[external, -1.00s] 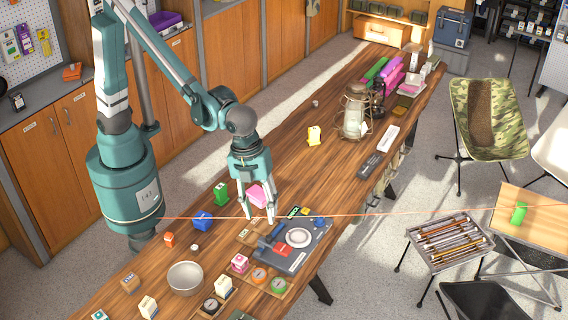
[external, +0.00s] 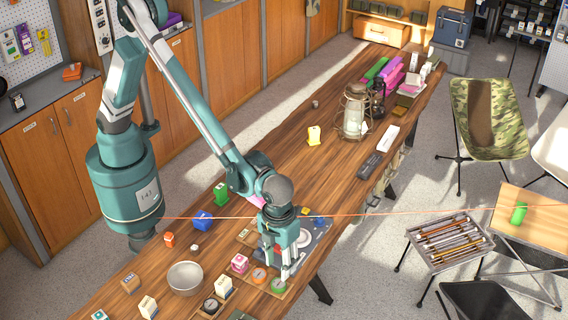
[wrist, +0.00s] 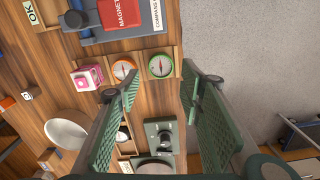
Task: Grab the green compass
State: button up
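The green compass (external: 278,287) is a round, green-rimmed dial with a light face and red needle. It lies in a wooden tray near the table's front edge, beside the orange-rimmed compass (external: 260,274). The green compass (wrist: 160,65) also shows in the wrist view, between and beyond my fingertips, with the orange compass (wrist: 124,69) to its left, partly behind the left finger. My gripper (external: 277,270) points down just above the tray. In the wrist view my gripper (wrist: 161,77) is open, with nothing between its fingers.
A pink-and-white box (wrist: 86,78) stands left of the orange compass. A grey board with a red magnet block (wrist: 118,13) adjoins the tray. A dark green instrument (wrist: 161,136) and a black compass (external: 211,306) are close by. A metal bowl (external: 186,278) stands farther left.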

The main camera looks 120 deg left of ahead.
aim_at(279, 282)
jog(key=shift+f, duration=0.2)
jog(key=shift+f, duration=1.3)
jog(key=shift+d+f+b, duration=0.2)
jog(key=shift+f+b, duration=0.25)
jog(key=shift+f, duration=2.15)
jog(key=c, duration=0.7)
